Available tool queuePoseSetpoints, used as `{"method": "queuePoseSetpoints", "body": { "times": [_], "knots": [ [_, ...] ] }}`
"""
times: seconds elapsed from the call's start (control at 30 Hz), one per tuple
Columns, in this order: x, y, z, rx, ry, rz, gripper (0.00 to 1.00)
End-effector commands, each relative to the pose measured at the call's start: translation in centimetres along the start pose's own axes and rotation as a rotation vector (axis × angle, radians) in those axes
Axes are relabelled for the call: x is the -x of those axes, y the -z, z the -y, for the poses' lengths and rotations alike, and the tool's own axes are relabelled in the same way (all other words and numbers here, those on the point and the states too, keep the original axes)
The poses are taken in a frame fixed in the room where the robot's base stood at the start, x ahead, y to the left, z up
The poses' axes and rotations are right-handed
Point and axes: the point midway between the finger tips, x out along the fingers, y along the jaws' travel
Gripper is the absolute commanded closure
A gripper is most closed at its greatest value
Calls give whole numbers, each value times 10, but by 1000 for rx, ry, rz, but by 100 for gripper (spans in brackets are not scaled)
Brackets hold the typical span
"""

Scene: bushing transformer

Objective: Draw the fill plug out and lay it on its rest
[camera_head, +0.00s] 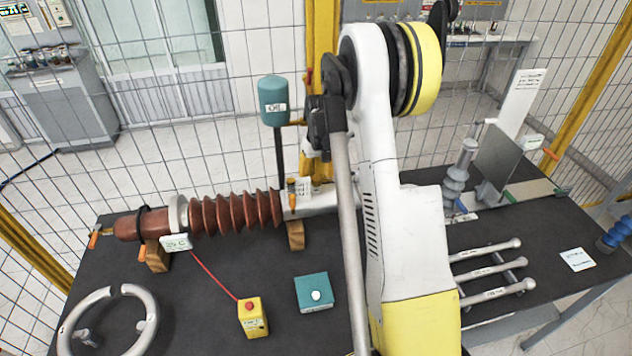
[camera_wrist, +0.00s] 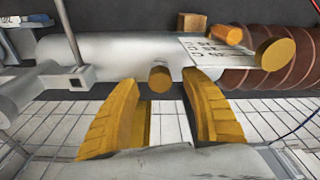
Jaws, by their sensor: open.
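The brown ribbed bushing (camera_head: 235,212) lies level on wooden blocks, with a grey tube (camera_head: 325,198) at its right end. In the wrist view a short yellow cylinder (camera_wrist: 159,78) stands out from the grey tube (camera_wrist: 120,58); it looks like the fill plug, though I see no label on it. My gripper (camera_wrist: 165,100) is open, its yellow fingers either side of that cylinder, with gaps showing. In the head view my gripper (camera_head: 316,168) is above and behind the tube, partly hidden by my arm. I cannot tell which thing is the plug's rest.
Two more yellow cylinders (camera_wrist: 275,53) (camera_wrist: 228,35) sit near the white plate. The teal oil can (camera_head: 273,97) stands on a post close left of my gripper. A teal box (camera_head: 314,293), yellow button box (camera_head: 252,317), grey ring (camera_head: 146,296) and several rods (camera_head: 487,270) occupy the table.

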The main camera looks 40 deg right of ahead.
Motion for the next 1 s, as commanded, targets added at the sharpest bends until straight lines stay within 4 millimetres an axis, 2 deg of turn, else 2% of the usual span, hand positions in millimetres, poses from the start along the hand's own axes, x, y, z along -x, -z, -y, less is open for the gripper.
{"method": "queuePoseSetpoints", "body": {
  "times": [0.1,0.33,0.37,0.5,0.53,1.0],
  "knots": [
    [-10,0,0,0,0,0,45],
    [-11,0,0,0,0,0,45],
    [-11,0,0,0,0,0,52],
    [-11,0,0,0,0,0,95],
    [-11,0,0,0,0,0,100],
    [-6,1,0,0,0,0,100]
  ]
}}
